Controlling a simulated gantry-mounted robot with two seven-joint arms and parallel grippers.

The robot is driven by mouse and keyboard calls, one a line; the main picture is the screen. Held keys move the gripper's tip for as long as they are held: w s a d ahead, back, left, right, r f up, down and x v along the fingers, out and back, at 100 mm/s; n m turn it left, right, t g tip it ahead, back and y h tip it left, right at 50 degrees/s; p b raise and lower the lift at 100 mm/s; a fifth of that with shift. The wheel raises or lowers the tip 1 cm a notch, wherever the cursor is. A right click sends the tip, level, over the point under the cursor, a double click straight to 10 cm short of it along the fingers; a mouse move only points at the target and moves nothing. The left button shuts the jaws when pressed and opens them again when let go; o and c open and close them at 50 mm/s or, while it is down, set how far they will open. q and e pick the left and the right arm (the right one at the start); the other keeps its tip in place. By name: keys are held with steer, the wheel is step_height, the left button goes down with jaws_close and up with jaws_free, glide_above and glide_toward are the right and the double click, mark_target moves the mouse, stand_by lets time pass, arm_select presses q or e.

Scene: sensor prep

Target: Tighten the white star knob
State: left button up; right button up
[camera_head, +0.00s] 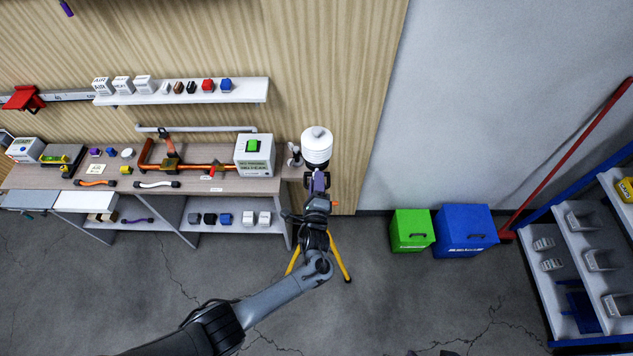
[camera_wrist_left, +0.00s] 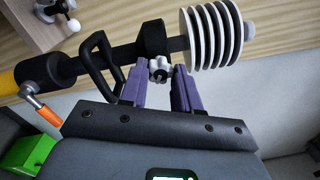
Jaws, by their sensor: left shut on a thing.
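The white star knob (camera_wrist_left: 159,68) is small and pale, on the side of a black collar on the sensor mast in the left wrist view. My left gripper (camera_wrist_left: 158,82) has purple fingers, one on each side of the knob, shut on it. In the head view the left gripper (camera_head: 318,182) is at the mast just below the white ribbed sensor shield (camera_head: 316,147) and hides the knob. The shield also shows in the wrist view (camera_wrist_left: 212,35) as stacked discs. The tripod (camera_head: 342,262) has yellow legs, partly behind my arm. My right gripper is not in view.
A workbench (camera_head: 225,184) stands left of the mast, with a meter box (camera_head: 255,165) near its right end. A black loop handle (camera_wrist_left: 92,68) and an orange lever (camera_wrist_left: 44,110) sit along the mast. Green (camera_head: 411,230) and blue (camera_head: 465,229) boxes stand to the right.

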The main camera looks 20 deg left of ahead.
arm_select(q)
steer(key=o, duration=1.1)
steer(key=shift+c, duration=0.2)
steer(key=v, duration=1)
steer(key=shift+s, duration=0.4)
steer(key=shift+d+f, duration=0.1)
steer(key=shift+f, duration=0.05)
